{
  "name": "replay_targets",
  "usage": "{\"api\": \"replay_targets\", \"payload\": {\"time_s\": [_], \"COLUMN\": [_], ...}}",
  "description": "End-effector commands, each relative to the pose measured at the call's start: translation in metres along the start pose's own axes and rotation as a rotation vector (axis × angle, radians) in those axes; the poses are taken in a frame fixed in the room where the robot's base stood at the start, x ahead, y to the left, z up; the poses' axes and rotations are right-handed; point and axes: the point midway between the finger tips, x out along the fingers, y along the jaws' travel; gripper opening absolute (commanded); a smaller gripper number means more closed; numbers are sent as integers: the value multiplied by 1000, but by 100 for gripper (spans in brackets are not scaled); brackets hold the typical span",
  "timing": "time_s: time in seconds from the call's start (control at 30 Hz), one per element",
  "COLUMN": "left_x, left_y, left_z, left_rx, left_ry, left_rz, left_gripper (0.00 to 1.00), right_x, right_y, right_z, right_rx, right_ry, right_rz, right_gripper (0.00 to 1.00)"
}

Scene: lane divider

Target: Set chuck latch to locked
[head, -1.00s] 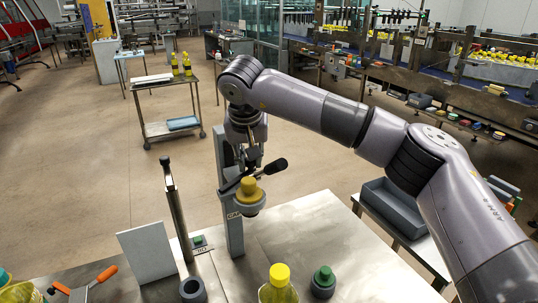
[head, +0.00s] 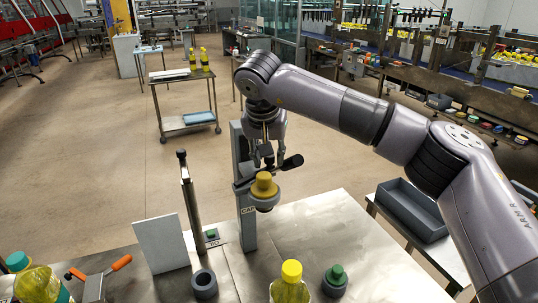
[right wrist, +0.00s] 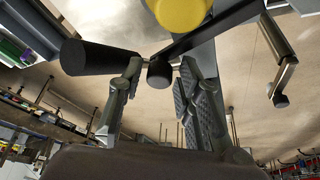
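The chuck latch is a dark lever with a black handle (head: 292,162) on the grey capping post (head: 247,215) marked CAP. The handle points right and slightly up in the head view; in the right wrist view (right wrist: 88,58) it is at upper left. A yellow cap (head: 264,185) sits in the chuck below the lever. My right gripper (head: 266,160) is above and behind the cap, at the lever. In the right wrist view its fingers (right wrist: 160,100) are apart, with a dark round knob (right wrist: 160,73) seen between them; contact cannot be told. My left gripper is not in view.
A second, thinner post (head: 188,200) and a white panel (head: 161,244) stand left on the metal table (head: 345,245). A yellow-capped bottle (head: 290,285), a green-topped piece (head: 336,278) and an orange-handled clamp (head: 95,282) are in front. A grey bin (head: 412,210) stands right.

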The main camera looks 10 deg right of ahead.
Motion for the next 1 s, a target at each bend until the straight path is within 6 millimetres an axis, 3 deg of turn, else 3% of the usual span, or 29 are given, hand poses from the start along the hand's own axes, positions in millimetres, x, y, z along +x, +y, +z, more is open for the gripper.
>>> {"api": "replay_targets", "payload": {"time_s": [0.47,1.0], "left_x": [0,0], "left_y": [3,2], "left_z": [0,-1], "left_rx": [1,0], "left_ry": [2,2], "left_rz": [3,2], "left_gripper": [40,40], "right_x": [-2,-71], "right_y": [0,-2], "right_z": [0,0], "right_rx": [1,-1], "right_ry": [1,2], "right_rz": [1,-1], "right_gripper": [41,41]}}
